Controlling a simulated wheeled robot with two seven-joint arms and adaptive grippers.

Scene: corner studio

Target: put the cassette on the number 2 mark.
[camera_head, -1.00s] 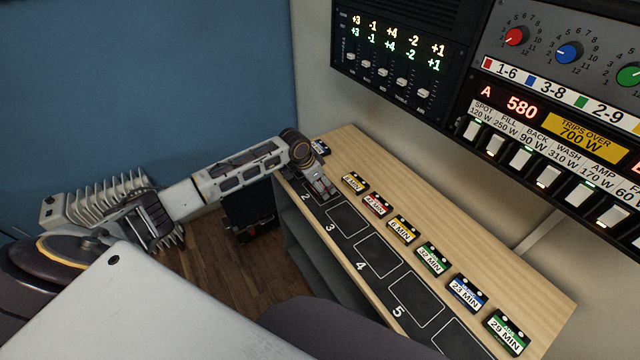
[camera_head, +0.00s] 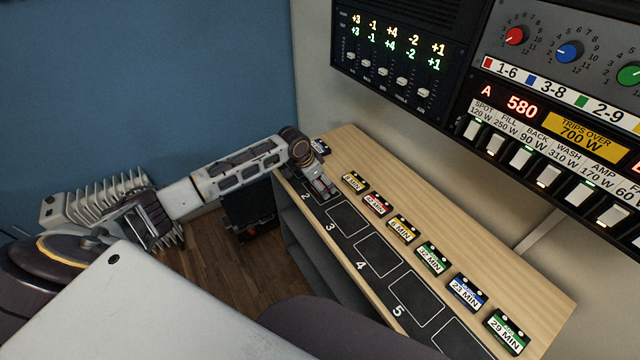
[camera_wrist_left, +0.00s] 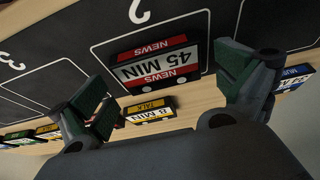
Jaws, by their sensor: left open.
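A red-and-white cassette labelled NEWS 45 MIN (camera_wrist_left: 157,68) lies inside the outlined box of the number 2 mark (camera_wrist_left: 140,12) in the left wrist view, toward the box's wall side. In the head view my gripper hides this cassette, while the printed 2 (camera_head: 305,197) shows beside it. My left gripper (camera_wrist_left: 165,82) is open, with one finger on each side of the cassette and visible gaps to it. In the head view the left gripper (camera_head: 325,191) is low over the far end of the black strip.
Several other cassettes stand in a row along the wooden shelf (camera_head: 540,305), including a yellow TALK 8 MIN one (camera_wrist_left: 150,112) close to my fingers. A blue one (camera_head: 320,146) lies behind my wrist. The number 3 box (camera_head: 347,220) is empty. A control panel (camera_head: 400,60) rises behind.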

